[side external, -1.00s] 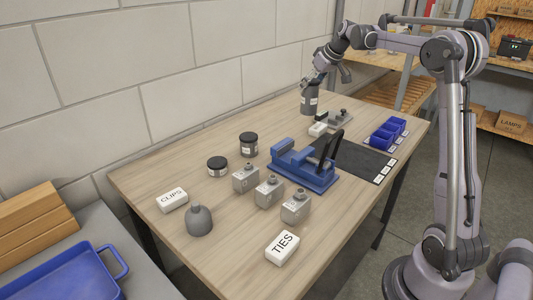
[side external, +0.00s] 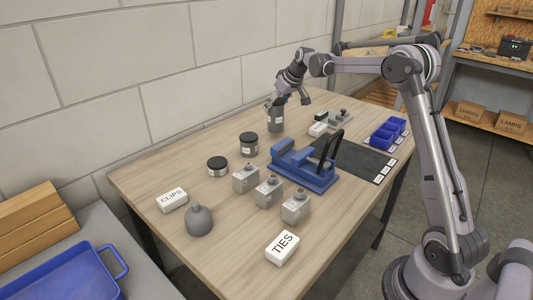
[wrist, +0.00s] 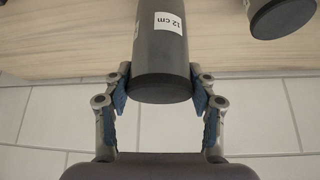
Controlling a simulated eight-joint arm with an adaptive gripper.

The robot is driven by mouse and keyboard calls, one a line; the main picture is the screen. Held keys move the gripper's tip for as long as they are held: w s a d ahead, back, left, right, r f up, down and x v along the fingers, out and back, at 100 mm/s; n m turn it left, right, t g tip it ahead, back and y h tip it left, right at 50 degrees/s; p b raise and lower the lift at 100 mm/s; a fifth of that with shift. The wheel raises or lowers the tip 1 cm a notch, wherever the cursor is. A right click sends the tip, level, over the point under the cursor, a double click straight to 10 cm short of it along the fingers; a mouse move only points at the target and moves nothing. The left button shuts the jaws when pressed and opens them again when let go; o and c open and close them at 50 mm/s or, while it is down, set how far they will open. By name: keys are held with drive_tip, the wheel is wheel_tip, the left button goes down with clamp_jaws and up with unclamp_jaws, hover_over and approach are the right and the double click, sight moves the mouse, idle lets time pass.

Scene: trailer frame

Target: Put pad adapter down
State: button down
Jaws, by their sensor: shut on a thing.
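The pad adapter (side external: 276,120) appears to be the dark grey cylinder with a white label. It is upright at the back of the wooden table, near the wall. My gripper (side external: 277,101) is above it and shut on its upper end. In the wrist view the pad adapter (wrist: 162,45) carries a "12 cm" label, and the blue-padded fingers of my gripper (wrist: 160,90) press on both sides of its end. I cannot tell whether its base touches the table.
Two dark jars (side external: 249,145) (side external: 217,166) stand nearer on the table (side external: 150,187). A blue vise (side external: 305,165), a dark mat (side external: 355,160), small boxes (side external: 318,129) and blue bins (side external: 386,134) lie to the right. Bare wood lies between the cylinder and the jars.

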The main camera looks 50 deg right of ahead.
sight(276, 112)
drive_tip(key=shift+f, duration=1.5)
drive_tip(key=shift+f, duration=0.1)
drive_tip(key=shift+c, duration=2.1)
unclamp_jaws()
drive_tip(key=shift+f, duration=0.15)
